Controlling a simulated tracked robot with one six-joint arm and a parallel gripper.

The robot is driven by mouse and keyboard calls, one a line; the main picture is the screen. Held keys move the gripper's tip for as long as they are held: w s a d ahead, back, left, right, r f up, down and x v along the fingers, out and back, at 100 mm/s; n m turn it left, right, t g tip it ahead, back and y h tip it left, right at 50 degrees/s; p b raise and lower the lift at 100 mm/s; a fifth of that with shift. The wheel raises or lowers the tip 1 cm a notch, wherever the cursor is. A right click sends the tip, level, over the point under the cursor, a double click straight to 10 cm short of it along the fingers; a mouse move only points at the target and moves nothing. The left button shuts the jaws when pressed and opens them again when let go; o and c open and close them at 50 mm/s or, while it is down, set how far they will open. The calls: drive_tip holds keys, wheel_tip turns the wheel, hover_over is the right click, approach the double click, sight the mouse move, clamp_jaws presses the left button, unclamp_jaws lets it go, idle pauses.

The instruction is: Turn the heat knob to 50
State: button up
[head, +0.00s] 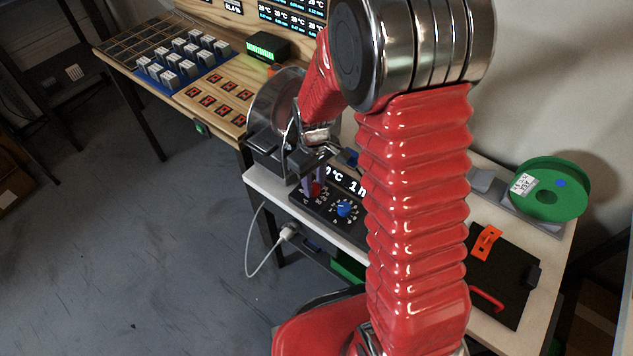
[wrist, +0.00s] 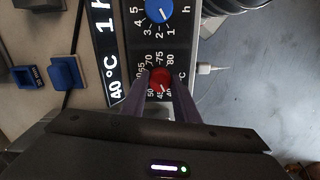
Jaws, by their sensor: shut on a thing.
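The red heat knob (wrist: 160,79) sits on a dark control panel with a °C scale around it, numbers from 40 to 80 showing in part. My gripper (wrist: 159,83) has its two purple fingers closed on either side of this knob. A pale mark on the knob appears to point toward the 40–45 end; the fingers hide part of the scale. The display (wrist: 101,50) reads 40 °C and 1 h. In the head view the red knob (head: 316,189) shows under my gripper (head: 313,181), partly covered by it.
A blue hour knob (wrist: 159,11) is close beside the red one. A blue button-like block (wrist: 66,72) lies on the panel's other side. A white plug and cable (head: 289,231) hang at the table's front edge. A green spool (head: 549,188) stands to the right.

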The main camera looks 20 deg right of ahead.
drive_tip(key=m, duration=0.5)
drive_tip(key=shift+w+r+m, duration=0.1)
drive_tip(key=shift+w+m, duration=0.15)
drive_tip(key=shift+m, duration=0.05)
drive_tip(key=m, duration=0.5)
drive_tip(key=shift+w, duration=0.1)
idle(0.3)
drive_tip(key=o, duration=1.1)
drive_tip(key=shift+c, duration=0.2)
drive_tip(key=shift+s, duration=0.2)
